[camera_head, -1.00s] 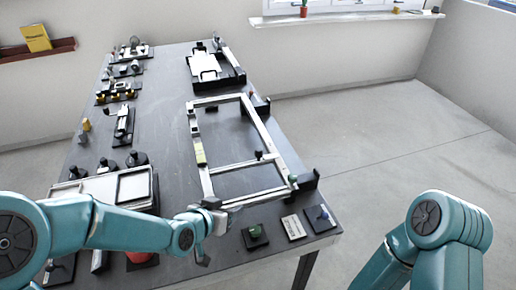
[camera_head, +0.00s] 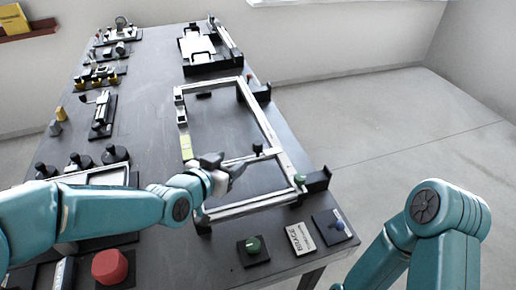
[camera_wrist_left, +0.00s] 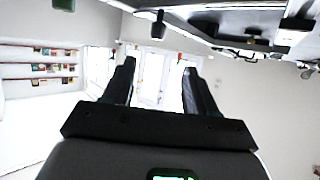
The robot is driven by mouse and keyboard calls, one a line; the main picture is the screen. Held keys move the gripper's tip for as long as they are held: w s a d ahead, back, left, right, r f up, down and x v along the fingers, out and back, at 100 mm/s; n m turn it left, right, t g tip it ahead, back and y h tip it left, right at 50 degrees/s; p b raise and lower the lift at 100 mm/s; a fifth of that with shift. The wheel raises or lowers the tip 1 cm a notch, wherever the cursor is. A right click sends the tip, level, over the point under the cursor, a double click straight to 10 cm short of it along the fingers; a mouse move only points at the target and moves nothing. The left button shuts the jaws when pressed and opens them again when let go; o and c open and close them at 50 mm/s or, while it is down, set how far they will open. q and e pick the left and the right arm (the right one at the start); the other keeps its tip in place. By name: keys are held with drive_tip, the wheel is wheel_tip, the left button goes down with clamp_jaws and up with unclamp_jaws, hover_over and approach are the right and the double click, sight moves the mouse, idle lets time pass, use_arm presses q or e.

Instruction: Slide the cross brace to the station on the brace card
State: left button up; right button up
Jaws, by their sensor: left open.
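The cross brace (camera_head: 246,159) is a thin silver bar spanning the rectangular metal frame (camera_head: 268,130) in its nearer half. A black knob (camera_head: 257,148) stands near the brace's right end. My left gripper (camera_head: 240,166) is open and empty over the frame, by the brace's left part, which it partly hides. Whether it touches the brace cannot be told. Its two dark fingers stand apart in the left wrist view (camera_wrist_left: 160,80), with nothing between them. The white brace card (camera_head: 300,238) lies at the table's near edge; its small print is unreadable. My right gripper is out of view.
A red round piece (camera_head: 110,266) lies at the near left. Several fixtures line the left edge. A black fixture (camera_head: 208,52) stands beyond the frame. The table's middle is mostly clear.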

sight(256, 147)
use_arm(q)
drive_tip(key=p+x, duration=0.1)
drive_tip(key=x, duration=0.4)
drive_tip(key=p+x, duration=0.1)
drive_tip(key=x, duration=0.8)
drive_tip(key=shift+w+d+p, duration=0.2)
drive_tip(key=shift+d+p, duration=0.2)
drive_tip(key=shift+w+d+f, duration=0.1)
drive_tip(key=shift+w+f, duration=0.1)
drive_tip(key=shift+w, duration=0.05)
drive_tip(key=shift+d, duration=0.15)
drive_tip(key=shift+w+f, duration=0.1)
drive_tip(key=shift+w, duration=0.05)
